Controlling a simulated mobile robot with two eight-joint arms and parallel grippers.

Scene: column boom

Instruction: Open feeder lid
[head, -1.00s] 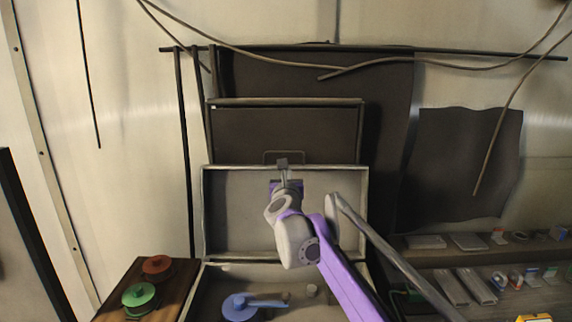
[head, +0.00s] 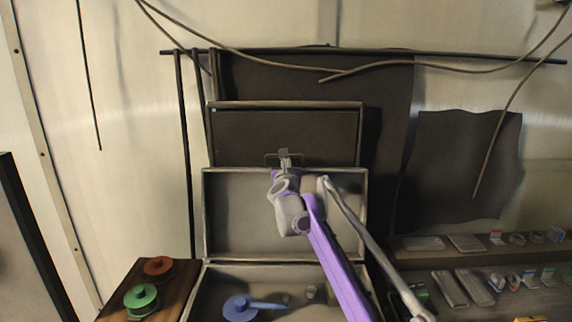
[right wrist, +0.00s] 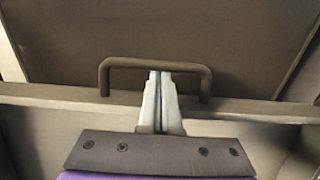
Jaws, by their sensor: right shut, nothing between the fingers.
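The feeder lid (head: 285,132) is a dark framed panel standing above a pale open box section (head: 230,205). A thin dark handle (head: 268,156) sits at the panel's lower edge. My right gripper (head: 285,152) is shut and empty at the handle. In the right wrist view, its two pale fingers (right wrist: 161,76) stand side by side, with their tips just under the bar of the handle (right wrist: 118,64), between its two legs. I cannot tell whether they touch it. The lid also shows in the right wrist view (right wrist: 160,30). My left gripper is not in view.
A blue spool-like part (head: 240,308) lies in the lower box section. Red (head: 158,266) and green (head: 141,298) spools sit on a wooden board at lower left. Shelves with small parts (head: 455,288) are at right. Cables (head: 430,62) hang above the lid.

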